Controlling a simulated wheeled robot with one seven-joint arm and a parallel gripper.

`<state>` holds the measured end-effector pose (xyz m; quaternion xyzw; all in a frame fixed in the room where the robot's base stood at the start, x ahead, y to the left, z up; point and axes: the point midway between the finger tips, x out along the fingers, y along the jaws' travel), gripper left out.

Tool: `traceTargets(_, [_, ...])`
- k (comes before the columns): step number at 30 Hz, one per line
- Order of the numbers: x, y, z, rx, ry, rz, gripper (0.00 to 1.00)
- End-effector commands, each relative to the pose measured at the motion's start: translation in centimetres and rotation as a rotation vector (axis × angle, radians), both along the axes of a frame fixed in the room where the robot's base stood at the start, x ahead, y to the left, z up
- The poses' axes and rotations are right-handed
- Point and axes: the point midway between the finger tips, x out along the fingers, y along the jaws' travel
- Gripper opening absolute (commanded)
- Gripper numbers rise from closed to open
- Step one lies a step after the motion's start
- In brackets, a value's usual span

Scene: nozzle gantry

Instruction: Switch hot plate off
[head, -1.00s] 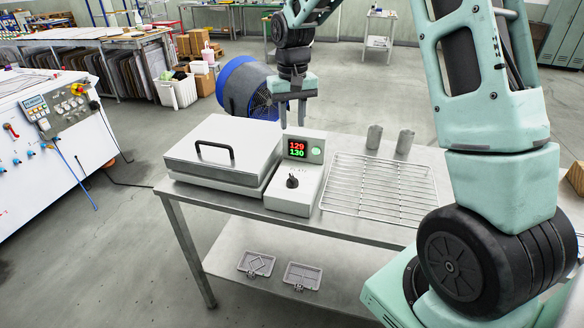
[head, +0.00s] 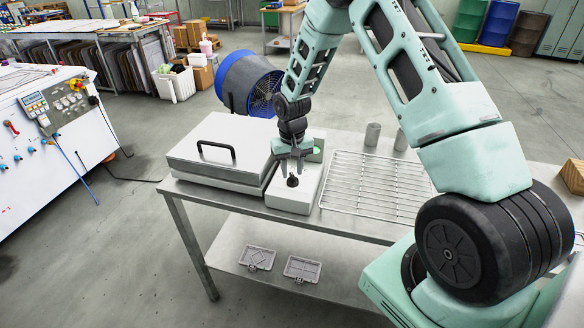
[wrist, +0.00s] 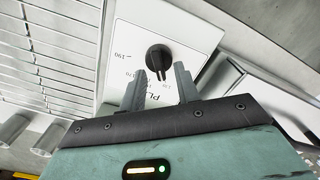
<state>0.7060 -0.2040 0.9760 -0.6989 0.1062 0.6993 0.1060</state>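The hot plate's control box (head: 291,201) is light grey and stands on the metal table, against a flat lidded metal unit (head: 222,150) with a black handle. Its black knob (head: 292,181) also shows in the wrist view (wrist: 158,57), with printed numbers around it; its exact setting is too small to read. My gripper (head: 294,168) is above the box, just behind the knob. In the wrist view my gripper (wrist: 164,74) has its fingers apart and empty, short of the knob. My gripper hides the number display.
A wire rack (head: 375,187) lies right of the box, with two metal cups (head: 372,134) behind it. A blue fan (head: 250,86) stands behind the table. The lower shelf (head: 240,236) holds two small grey trays. The table's front edge is clear.

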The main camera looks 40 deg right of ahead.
Motion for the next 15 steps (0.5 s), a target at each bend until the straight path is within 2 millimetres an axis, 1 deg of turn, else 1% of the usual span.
traceTargets(4, [-0.02, 0.02, -0.7, 0.0, 0.0, 0.0, 0.32])
traceTargets(12, [0.0, 0.01, -0.81, 0.0, 0.0, 0.0, 0.32])
traceTargets(14, [0.0, 0.01, -0.81, 0.0, 0.0, 0.0, 0.15])
traceTargets(15, [0.0, 0.01, -0.8, 0.0, 0.0, 0.0, 0.04])
